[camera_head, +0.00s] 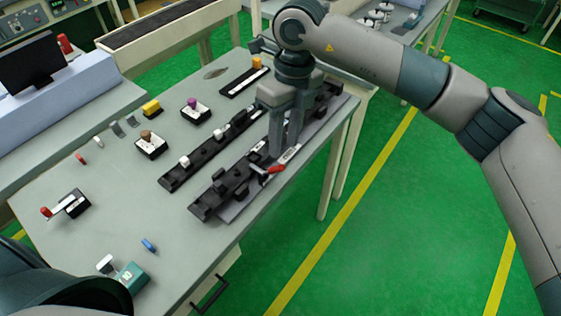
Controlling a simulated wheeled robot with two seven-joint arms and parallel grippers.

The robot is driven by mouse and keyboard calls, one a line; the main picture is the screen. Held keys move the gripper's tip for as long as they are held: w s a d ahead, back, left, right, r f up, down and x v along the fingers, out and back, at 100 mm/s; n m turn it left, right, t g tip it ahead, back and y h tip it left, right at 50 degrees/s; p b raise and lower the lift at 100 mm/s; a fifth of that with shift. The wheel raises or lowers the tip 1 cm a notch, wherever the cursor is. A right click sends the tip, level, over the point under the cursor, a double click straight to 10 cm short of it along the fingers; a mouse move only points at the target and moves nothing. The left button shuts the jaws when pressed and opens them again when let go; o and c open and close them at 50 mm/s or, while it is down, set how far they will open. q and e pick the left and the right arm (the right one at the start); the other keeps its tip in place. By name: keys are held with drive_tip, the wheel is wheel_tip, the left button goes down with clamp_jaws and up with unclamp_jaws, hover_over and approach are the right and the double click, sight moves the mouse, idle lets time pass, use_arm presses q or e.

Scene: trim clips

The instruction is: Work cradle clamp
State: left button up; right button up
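A long black cradle (207,204) with several raised blocks lies on a grey plate along the right edge of the table. A clamp with a red part (275,169) and a pale, marked bar (290,154) sits on its right side. My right gripper (285,148) points down over the cradle, its two fingers apart, with the tips close to the clamp's bar. I see nothing clearly held between them; whether they touch the bar cannot be told. The gripper and arm hide part of the cradle's far end. My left gripper is not in view.
A second black rail (175,178) with white knobs lies left of the cradle. Small black blocks with brown (146,136) and purple (192,103) knobs, a yellow block (151,107) and a teal box (131,277) stand on the table (130,210). The table's front middle is mostly clear.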

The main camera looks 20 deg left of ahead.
sight(280, 168)
drive_tip(key=f+p, duration=0.1)
drive_tip(key=f, duration=0.2)
drive_tip(key=f+p, duration=0.1)
drive_tip(key=f, duration=0.2)
drive_tip(key=s+f+p, duration=0.1)
drive_tip(key=f, duration=0.2)
drive_tip(key=shift+a, duration=0.3)
drive_tip(key=shift+c, duration=0.6)
clamp_jaws()
